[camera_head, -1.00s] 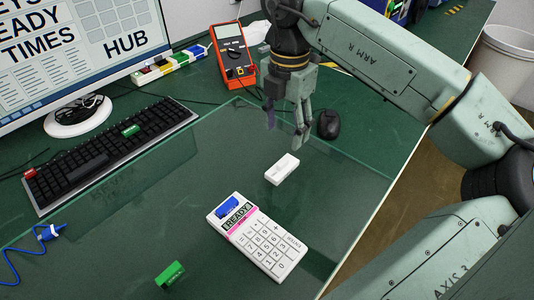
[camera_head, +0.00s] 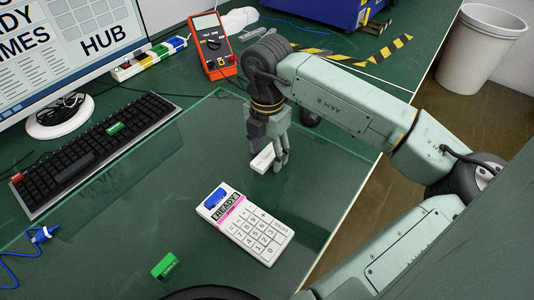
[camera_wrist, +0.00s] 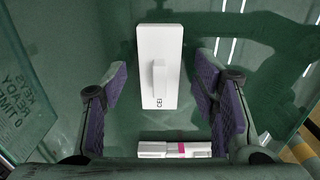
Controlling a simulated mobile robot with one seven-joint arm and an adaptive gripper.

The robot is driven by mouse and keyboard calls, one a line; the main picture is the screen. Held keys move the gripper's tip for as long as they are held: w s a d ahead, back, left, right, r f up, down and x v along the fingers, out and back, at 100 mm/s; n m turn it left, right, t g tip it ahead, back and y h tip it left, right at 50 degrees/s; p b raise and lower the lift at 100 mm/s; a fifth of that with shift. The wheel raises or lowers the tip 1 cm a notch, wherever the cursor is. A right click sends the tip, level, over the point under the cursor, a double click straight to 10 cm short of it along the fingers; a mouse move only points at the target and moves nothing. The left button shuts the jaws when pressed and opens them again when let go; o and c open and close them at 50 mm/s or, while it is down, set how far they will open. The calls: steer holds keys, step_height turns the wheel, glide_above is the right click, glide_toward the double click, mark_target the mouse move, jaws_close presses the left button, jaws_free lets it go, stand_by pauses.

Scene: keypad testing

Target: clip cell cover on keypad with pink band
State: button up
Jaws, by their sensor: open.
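The white cell cover (camera_head: 261,159) lies on the glass mat, beyond the keypad in the head view. In the wrist view it is a white plate (camera_wrist: 150,45) with a raised grip along its middle and a small dark mark. My gripper (camera_head: 272,166) is over the cover, fingers pointing down. In the wrist view its purple-padded fingers (camera_wrist: 163,82) are spread wide, one on each side of the cover, with gaps between. The white keypad with a pink band (camera_head: 245,223) lies nearer the viewer, its screen reading READY. Part of it shows at the wrist view's bottom edge (camera_wrist: 152,150).
A blue piece (camera_head: 215,197) sits at the keypad's screen end. A green block (camera_head: 164,265) lies on the mat nearby. A black keyboard (camera_head: 95,150) and monitor stand left. An orange multimeter (camera_head: 212,46) and dark mouse (camera_head: 311,116) are farther back. The mat around the keypad is mostly clear.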

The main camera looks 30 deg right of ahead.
steer(key=c, duration=0.9)
steer(key=shift+o, duration=0.2)
steer(key=shift+r, duration=0.1)
